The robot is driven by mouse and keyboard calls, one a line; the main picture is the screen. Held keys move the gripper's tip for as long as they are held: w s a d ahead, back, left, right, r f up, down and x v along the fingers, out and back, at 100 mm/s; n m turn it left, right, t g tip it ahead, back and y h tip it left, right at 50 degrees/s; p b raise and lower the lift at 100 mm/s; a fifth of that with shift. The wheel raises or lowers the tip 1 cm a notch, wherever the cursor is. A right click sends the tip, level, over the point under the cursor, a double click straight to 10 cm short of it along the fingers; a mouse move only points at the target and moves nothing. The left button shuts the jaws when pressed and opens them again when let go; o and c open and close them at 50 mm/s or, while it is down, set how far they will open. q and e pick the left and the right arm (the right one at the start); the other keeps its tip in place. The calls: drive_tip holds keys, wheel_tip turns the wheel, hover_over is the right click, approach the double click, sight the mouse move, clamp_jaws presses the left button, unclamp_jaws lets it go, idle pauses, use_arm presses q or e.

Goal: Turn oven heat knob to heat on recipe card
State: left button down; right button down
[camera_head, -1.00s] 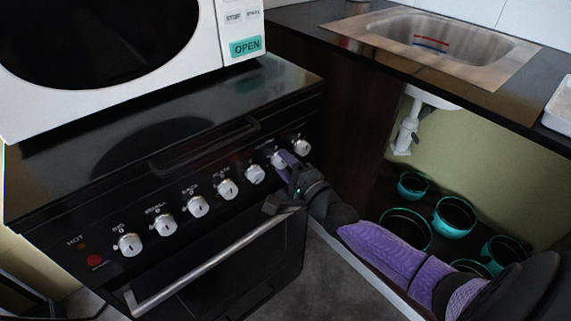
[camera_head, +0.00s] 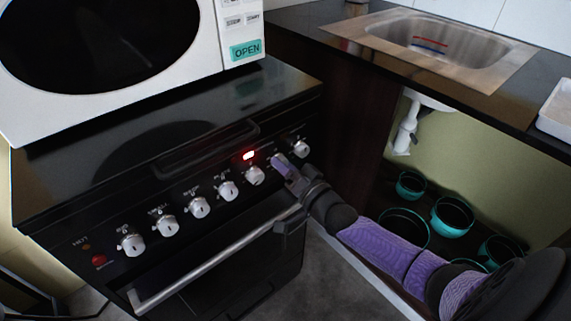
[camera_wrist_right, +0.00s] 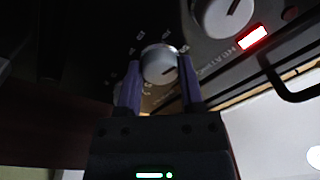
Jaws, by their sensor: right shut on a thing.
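The black oven (camera_head: 215,245) has a row of white-silver knobs on its front panel. My right gripper (camera_head: 280,163) is at the second knob from the right. In the right wrist view its two purple fingers are on either side of this heat knob (camera_wrist_right: 160,64), shut on it. The knob's dark pointer mark slants towards the lower right there, amid small marks that I cannot read. In the head view the gripper hides most of this knob. A red indicator (camera_head: 248,155) is lit above the neighbouring knob (camera_head: 254,175). No recipe card shows. My left gripper is not in view.
A white microwave (camera_head: 212,55) stands on the oven top. The oven's long handle (camera_head: 215,262) runs below the knobs, close under my right gripper. A sink (camera_head: 440,45) is at the right, with teal pots (camera_head: 452,217) below it.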

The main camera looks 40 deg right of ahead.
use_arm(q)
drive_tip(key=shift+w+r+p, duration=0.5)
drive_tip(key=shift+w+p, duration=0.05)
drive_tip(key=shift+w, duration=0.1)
use_arm(e)
drive_tip(key=n, duration=0.6)
drive_tip(key=shift+y, duration=0.3)
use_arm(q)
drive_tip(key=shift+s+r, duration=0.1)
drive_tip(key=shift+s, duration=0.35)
use_arm(e)
drive_tip(key=shift+n, duration=0.3)
